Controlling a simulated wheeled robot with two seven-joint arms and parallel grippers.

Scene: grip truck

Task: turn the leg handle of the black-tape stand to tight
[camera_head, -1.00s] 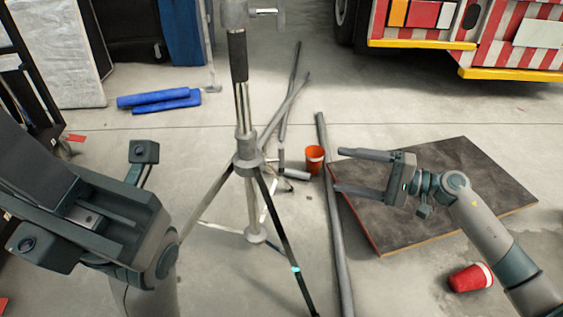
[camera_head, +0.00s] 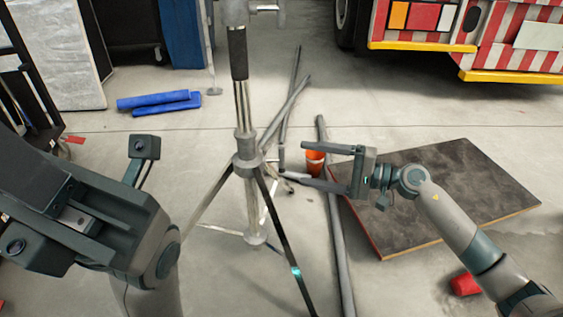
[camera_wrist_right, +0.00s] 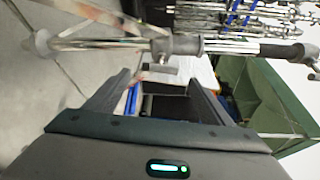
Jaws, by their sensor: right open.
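The black-tape stand (camera_head: 248,165) stands upright left of centre, with a black band (camera_head: 239,55) on its column and splayed legs. Its leg handle (camera_head: 281,157) sticks out to the right of the leg collar. My right gripper (camera_head: 297,165) is open, with its jaws pointing left toward the handle and the tips close to it. In the right wrist view the stand lies sideways across the top, and the handle (camera_wrist_right: 158,70) shows just ahead of the gap between the open jaws (camera_wrist_right: 160,84). My left gripper (camera_head: 85,215) is at the lower left, its fingertips not clear.
An orange cup (camera_head: 314,160) stands behind my right gripper, partly hidden. A long grey pole (camera_head: 340,240) and a dark board (camera_head: 460,195) lie on the floor. Blue rolls (camera_head: 160,102) and a truck (camera_head: 490,40) are farther back.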

